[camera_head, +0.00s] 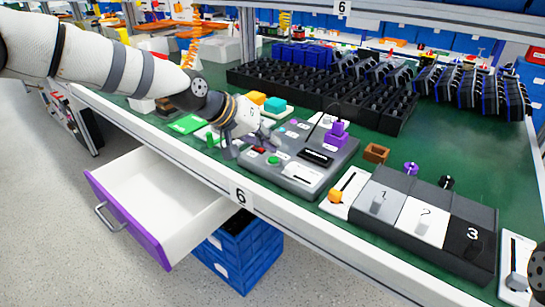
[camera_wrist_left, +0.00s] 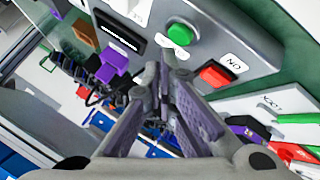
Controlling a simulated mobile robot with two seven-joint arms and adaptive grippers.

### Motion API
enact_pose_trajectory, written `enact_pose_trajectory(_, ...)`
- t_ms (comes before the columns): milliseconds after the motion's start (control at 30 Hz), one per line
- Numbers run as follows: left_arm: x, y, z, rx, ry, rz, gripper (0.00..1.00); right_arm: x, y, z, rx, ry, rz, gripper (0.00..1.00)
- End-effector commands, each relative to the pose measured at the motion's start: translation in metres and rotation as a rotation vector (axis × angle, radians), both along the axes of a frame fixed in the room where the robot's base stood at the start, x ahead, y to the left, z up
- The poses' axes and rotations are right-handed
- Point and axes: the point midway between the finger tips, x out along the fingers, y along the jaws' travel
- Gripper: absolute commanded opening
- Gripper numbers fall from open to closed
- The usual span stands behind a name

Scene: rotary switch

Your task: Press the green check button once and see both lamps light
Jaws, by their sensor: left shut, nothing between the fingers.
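The green check button (camera_head: 273,160) is a round button on the grey control panel (camera_head: 292,178). It also shows near the top of the left wrist view (camera_wrist_left: 180,34). A red button (camera_wrist_left: 216,73) sits beside it on the same panel. My left gripper (camera_head: 268,138) is over the panel's left part, close to the buttons. In the left wrist view its closed, empty fingertips (camera_wrist_left: 168,62) appear just below the green button in the picture. I cannot tell whether they touch the panel. I cannot make out two lamps or whether any is lit. My right gripper is not in view.
A purple piece (camera_head: 336,133) stands on the panel's far right. Numbered blocks (camera_head: 422,218) and a white plate with an orange knob (camera_head: 335,195) lie to the right. An open drawer (camera_head: 150,195) juts out below the table edge. Black racks (camera_head: 330,95) stand behind.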

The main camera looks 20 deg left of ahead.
Motion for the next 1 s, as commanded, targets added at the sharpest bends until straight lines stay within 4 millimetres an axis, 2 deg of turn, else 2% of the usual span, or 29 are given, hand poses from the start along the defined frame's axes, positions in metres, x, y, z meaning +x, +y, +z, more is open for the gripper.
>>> enact_pose_trajectory(267,0.0,0.0,-0.001,0.0,0.002,0.001,0.0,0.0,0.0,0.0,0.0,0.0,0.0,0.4)
enact_pose_trajectory(800,0.0,0.0,0.051,0.001,-0.003,0.0,0.0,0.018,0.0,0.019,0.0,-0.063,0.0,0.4)
enact_pose_trajectory(1000,0.0,0.0,0.049,0.0,0.002,0.0,0.0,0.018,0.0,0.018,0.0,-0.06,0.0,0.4)
